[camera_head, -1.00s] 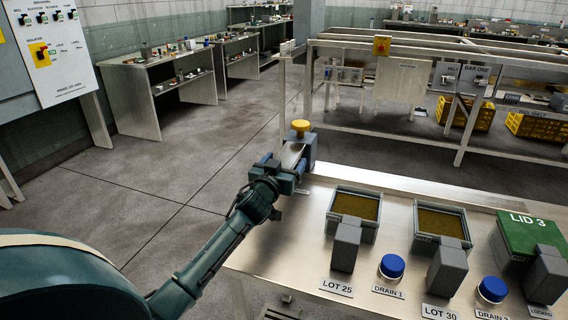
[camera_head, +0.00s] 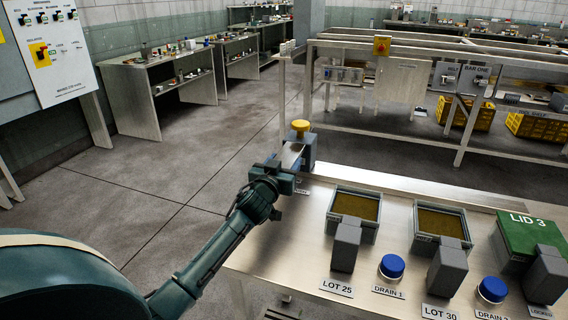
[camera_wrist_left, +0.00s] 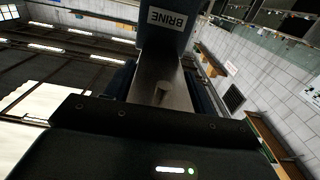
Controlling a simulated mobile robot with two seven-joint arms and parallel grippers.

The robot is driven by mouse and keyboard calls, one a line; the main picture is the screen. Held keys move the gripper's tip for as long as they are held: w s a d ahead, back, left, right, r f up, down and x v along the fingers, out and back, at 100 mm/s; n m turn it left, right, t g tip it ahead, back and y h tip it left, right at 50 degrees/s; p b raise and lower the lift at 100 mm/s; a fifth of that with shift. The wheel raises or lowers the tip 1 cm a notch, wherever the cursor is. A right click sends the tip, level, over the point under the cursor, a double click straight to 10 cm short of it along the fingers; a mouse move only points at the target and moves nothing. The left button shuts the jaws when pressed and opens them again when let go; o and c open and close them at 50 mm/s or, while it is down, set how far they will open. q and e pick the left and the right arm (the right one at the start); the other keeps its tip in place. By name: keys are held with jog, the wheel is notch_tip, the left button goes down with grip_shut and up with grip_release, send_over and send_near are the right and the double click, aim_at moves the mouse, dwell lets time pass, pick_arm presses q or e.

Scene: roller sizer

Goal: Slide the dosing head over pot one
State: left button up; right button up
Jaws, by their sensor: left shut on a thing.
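The dosing head appears to be the blue-grey block with a yellow knob (camera_head: 300,127) at the bench's far left corner. My left gripper (camera_head: 287,162) is shut on its pale metal part. In the left wrist view, a blue block marked BRINE (camera_wrist_left: 166,35) is in front of the gripper (camera_wrist_left: 160,85), with a metal plate and small peg between the fingers. Two open square pots with brown contents stand to the right: the left pot (camera_head: 332,222), behind LOT 25, and another pot (camera_head: 417,238), behind LOT 30. The dosing head is apart from both. My right gripper is not in view.
A green LID 3 (camera_head: 530,236) covers a third pot at the right. Grey blocks (camera_head: 345,246) stand before the pots, with blue DRAIN caps (camera_head: 391,266) between them. Bare bench top (camera_head: 285,235) lies left of the left pot. A railed frame (camera_head: 370,45) stands behind.

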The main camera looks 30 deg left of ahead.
pick_arm(q)
jog(key=w+d+b, duration=0.2)
jog(key=d, duration=0.7)
jog(key=shift+w+d, duration=0.15)
jog(key=shift+d, duration=0.25)
jog(key=o, duration=1.4)
jog(key=v, duration=1.3)
